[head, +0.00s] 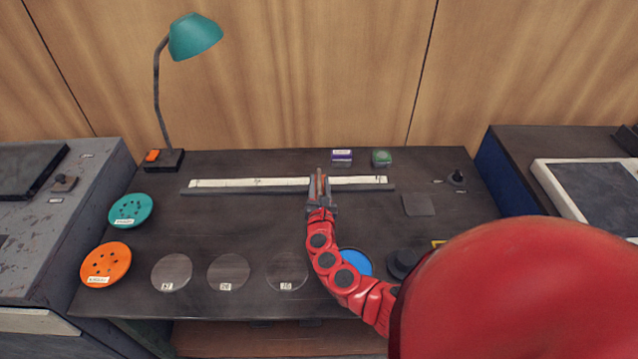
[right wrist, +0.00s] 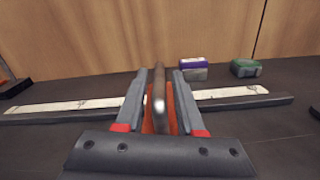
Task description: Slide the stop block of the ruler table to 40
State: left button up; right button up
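The ruler table is a long dark rail with a pale scale strip (head: 250,183) near the back of the desk. The strip also shows in the right wrist view (right wrist: 60,106). The stop block (right wrist: 160,115) is orange with an upright rounded metal grip, right of the rail's middle. My right gripper (head: 319,188) is over it, one finger on each side of the metal grip. In the right wrist view my right gripper (right wrist: 159,85) looks open, with orange showing between grip and fingers. Contact with the block is unclear. Scale numbers are unreadable. My left gripper is not in view.
Behind the rail stand a purple-and-grey box (head: 342,157) and a green one (head: 381,158). A teal lamp (head: 194,37) stands at the back left. Teal (head: 130,210) and orange (head: 106,265) discs lie left. A blue disc (head: 356,262) is partly behind my right arm.

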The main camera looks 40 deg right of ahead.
jog(key=shift+o, duration=0.4)
jog(key=shift+s+a, duration=0.25)
jog(key=shift+s, duration=0.2)
jog(key=b+v, duration=0.2)
jog(key=v, duration=1.3)
jog(key=shift+a+f, duration=0.1)
jog(key=shift+a, duration=0.1)
jog(key=shift+s+a+b, duration=0.25)
jog(key=shift+s+b, duration=0.05)
jog(key=shift+s, duration=0.25)
jog(key=shift+r, duration=0.25)
